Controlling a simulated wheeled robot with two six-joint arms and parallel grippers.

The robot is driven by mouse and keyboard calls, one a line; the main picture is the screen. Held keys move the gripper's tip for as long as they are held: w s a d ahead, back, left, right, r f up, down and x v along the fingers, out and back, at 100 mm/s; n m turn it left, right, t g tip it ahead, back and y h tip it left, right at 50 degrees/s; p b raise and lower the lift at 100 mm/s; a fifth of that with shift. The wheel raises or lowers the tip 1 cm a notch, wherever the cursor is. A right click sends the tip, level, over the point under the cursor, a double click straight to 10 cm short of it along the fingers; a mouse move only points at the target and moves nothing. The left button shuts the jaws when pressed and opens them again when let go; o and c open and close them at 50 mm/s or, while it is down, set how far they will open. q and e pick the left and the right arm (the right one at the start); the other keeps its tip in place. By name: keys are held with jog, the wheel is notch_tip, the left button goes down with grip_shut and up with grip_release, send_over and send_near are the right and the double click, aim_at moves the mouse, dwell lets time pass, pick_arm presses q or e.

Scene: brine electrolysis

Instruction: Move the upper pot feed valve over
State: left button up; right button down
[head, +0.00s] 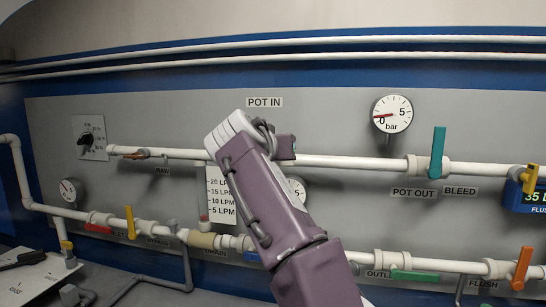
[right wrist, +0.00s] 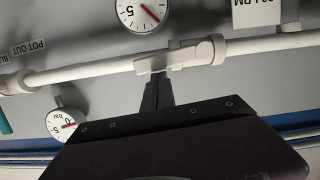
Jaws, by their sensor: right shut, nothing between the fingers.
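The upper pipe (head: 345,161) runs across the grey panel under the POT IN label (head: 264,102). In the head view my right arm covers the valve below that label. In the right wrist view, a white valve body (right wrist: 205,52) sits on the white pipe. My right gripper (head: 284,148) is at the upper pipe; its dark fingers (right wrist: 157,92) are shut and empty, with their tips close to the valve body. I cannot tell whether they touch it. My left gripper is not in view.
A gauge (head: 392,114) hangs above the pipe. The lower pipe carries red (head: 98,228), yellow (head: 130,222), green (head: 415,275) and orange (head: 522,268) handles.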

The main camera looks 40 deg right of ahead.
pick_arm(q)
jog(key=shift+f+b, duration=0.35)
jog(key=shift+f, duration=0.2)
pick_arm(e)
jog(key=shift+s+d+f+m, duration=0.1)
jog(key=shift+s+f+m, duration=0.05)
jog(key=shift+f+m, duration=0.25)
pick_arm(q)
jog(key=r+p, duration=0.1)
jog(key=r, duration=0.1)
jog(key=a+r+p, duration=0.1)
jog(key=p, duration=0.1)
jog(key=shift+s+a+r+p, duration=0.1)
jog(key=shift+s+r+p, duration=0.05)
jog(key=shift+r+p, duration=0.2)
pick_arm(e)
jog(key=s+a+r, duration=0.6)
jog(key=a, duration=0.1)
jog(key=shift+s+a+r, duration=0.2)
jog(key=shift+r, duration=0.05)
jog(key=shift+d, duration=0.1)
